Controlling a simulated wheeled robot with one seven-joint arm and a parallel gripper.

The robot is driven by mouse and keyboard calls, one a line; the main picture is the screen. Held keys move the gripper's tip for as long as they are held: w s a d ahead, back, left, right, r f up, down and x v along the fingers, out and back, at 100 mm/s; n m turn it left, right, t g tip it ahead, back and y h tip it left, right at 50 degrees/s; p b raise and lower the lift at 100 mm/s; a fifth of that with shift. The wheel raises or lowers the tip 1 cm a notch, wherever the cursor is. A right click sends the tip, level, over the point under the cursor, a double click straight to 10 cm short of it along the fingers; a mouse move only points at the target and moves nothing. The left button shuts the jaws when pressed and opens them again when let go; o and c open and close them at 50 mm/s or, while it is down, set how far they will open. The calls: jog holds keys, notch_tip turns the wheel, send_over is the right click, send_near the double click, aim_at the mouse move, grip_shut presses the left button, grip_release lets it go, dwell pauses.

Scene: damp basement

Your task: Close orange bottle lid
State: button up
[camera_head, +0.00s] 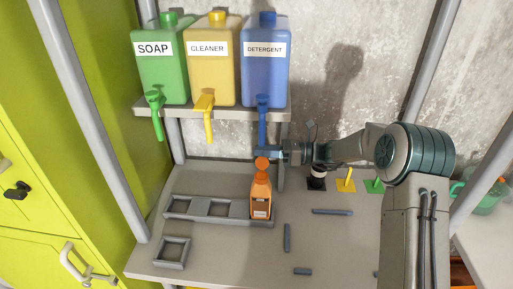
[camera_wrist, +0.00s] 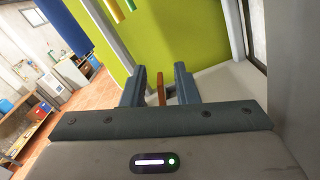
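The orange bottle (camera_head: 261,203) stands upright at the right end of a grey compartment rack (camera_head: 180,209) in the head view. Its round orange lid (camera_head: 262,163) shows as a disc above the bottle's neck; its hinge is too small to make out. My gripper (camera_head: 276,151) is level with the lid, just to its right and slightly above. In the wrist view my gripper's two fingers (camera_wrist: 160,86) are apart. A thin orange-brown piece, seemingly the lid (camera_wrist: 161,89), shows between them with a gap on each side. The bottle's body is hidden in the wrist view.
Green soap (camera_head: 162,75), yellow cleaner (camera_head: 212,72) and blue detergent (camera_head: 264,75) containers stand on a shelf, their spouts hanging down. The blue spout (camera_head: 262,125) is close to my gripper. A small square frame (camera_head: 172,252) and several grey bars (camera_head: 332,211) lie on the table.

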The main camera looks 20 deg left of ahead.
jog(key=shift+x, duration=1.2)
grip_shut()
